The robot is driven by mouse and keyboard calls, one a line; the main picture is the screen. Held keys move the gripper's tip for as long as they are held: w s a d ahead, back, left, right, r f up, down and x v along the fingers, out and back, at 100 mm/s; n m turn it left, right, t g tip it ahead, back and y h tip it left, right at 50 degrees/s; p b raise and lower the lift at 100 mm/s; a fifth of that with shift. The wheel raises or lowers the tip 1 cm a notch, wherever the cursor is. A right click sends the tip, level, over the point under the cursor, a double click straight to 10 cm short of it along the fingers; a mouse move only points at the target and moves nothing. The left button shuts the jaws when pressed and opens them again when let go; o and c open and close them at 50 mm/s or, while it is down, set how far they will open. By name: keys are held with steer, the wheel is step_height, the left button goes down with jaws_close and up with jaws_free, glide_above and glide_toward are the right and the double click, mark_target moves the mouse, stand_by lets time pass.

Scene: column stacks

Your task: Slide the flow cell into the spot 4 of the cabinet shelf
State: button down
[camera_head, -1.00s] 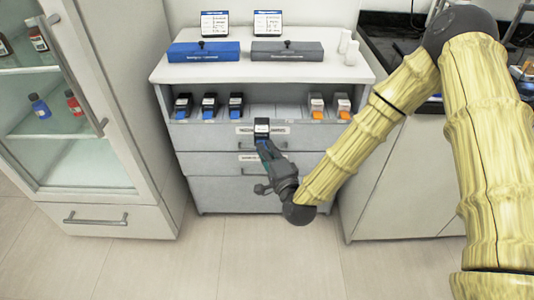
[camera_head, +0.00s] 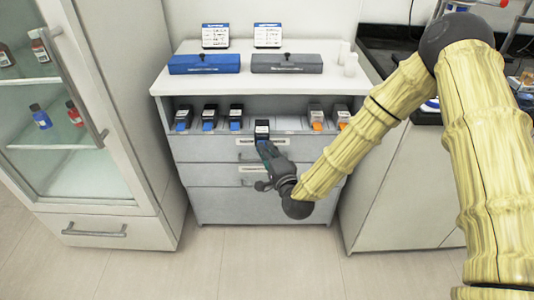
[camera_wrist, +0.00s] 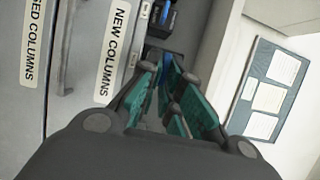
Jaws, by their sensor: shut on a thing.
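My gripper (camera_head: 265,147) is shut on a flow cell (camera_head: 262,130), a black block with a light label on top and a blue lower end. It is held at the front edge of the cabinet shelf (camera_head: 288,124), in line with the space just right of the third blue-ended cell (camera_head: 236,115). I cannot tell whether it touches the shelf. In the wrist view, my gripper's green fingers (camera_wrist: 175,90) mostly hide it; a little blue shows between them.
Two more blue-ended cells (camera_head: 209,116) (camera_head: 183,117) stand on the shelf's left. Two orange-ended cells (camera_head: 316,115) (camera_head: 341,117) stand on its right. The middle of the shelf is empty. Labelled drawers (camera_head: 215,150) lie below. A glass-door cabinet (camera_head: 85,120) stands left.

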mark_target(266, 131)
steer(key=shift+w+b, duration=0.45)
steer(key=shift+w, duration=4.5)
steer(key=shift+f, duration=0.2)
steer(key=c, duration=1.5)
jaws_free()
